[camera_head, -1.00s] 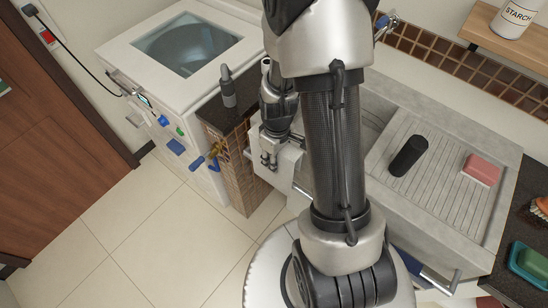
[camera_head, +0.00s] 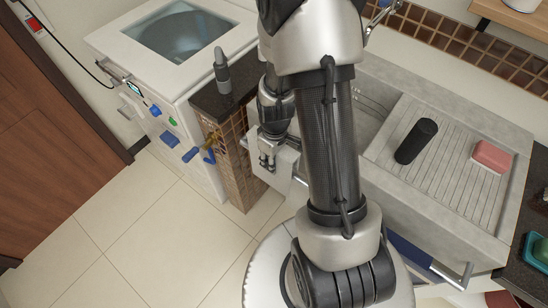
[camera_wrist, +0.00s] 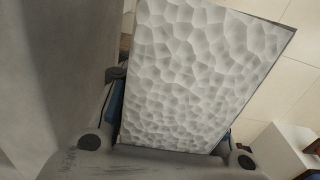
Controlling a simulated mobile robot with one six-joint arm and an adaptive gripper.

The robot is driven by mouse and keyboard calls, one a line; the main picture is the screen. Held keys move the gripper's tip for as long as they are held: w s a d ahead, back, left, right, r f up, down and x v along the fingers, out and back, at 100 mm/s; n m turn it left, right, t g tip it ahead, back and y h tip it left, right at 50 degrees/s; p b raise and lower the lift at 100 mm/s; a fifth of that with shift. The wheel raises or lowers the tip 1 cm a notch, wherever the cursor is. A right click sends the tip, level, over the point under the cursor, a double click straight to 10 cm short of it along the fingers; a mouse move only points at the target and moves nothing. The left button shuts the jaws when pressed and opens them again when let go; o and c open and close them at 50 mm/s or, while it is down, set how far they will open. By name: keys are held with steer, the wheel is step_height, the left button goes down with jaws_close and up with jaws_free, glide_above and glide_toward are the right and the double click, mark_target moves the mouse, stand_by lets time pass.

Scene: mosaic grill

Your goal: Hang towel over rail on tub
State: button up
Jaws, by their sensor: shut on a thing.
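A towel (camera_wrist: 205,75), pale grey-white with a pebbled pattern, fills the middle of the wrist view as a flat, stiff-looking sheet. My gripper (camera_wrist: 168,150) is shut on its lower edge. In the head view my gripper (camera_head: 267,163) is beside the left end of the grey stone tub (camera_head: 480,215), with a pale piece of the towel (camera_head: 286,166) next to it. The metal rail (camera_head: 448,274) runs along the tub's front, low at right. A dark blue strip (camera_head: 408,250) shows beside it; my arm hides the rest of the rail.
A black cylinder (camera_head: 416,141) and pink soap (camera_head: 492,156) lie on the tub's ribbed board. The tiled floor (camera_head: 150,230) at lower left is clear.

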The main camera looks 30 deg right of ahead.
step_height(320, 180, down, 2)
steer(key=shift+f+b, duration=0.2)
steer(key=shift+b, duration=0.65)
steer(key=shift+f, duration=2.95)
steer(key=o, duration=1.4)
steer(key=shift+c, duration=0.2)
steer(key=r, duration=1.2)
steer(key=shift+s, duration=0.2)
